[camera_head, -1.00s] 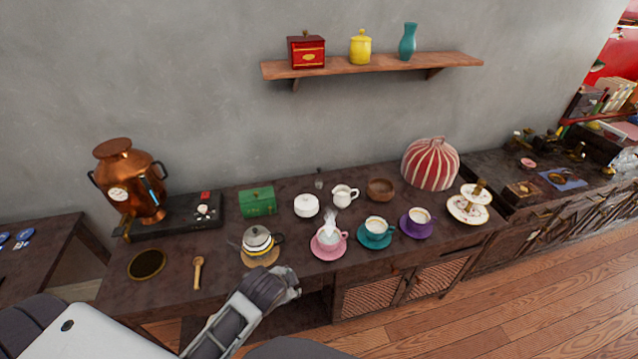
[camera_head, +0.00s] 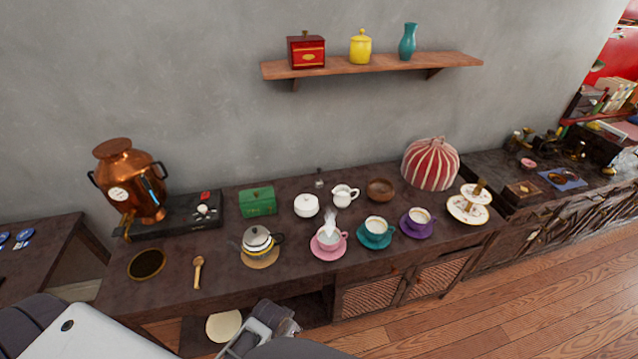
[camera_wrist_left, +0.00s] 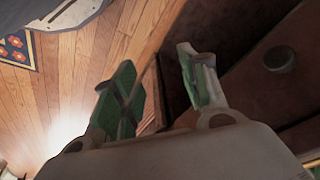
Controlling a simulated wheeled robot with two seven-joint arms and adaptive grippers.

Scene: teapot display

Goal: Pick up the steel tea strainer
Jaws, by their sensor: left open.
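A small greyish upright thing (camera_head: 319,180) stands at the back of the dark counter (camera_head: 300,275), behind the white lidded bowl (camera_head: 306,205) and left of the white jug (camera_head: 345,195). It may be the steel tea strainer, but it is too small to tell. My left gripper (camera_head: 285,322) is low in front of the counter's front edge, well away from it. In the left wrist view my left gripper (camera_wrist_left: 157,62) is open, with nothing between its green-padded fingers. My right gripper is not in view.
A teapot (camera_head: 257,240) on a round mat, a steaming pink cup (camera_head: 329,238), a teal cup (camera_head: 376,228) and a purple cup (camera_head: 419,218) line the counter's front. A wooden spoon (camera_head: 197,272) and copper urn (camera_head: 128,180) are left. A shelf (camera_head: 375,65) hangs above.

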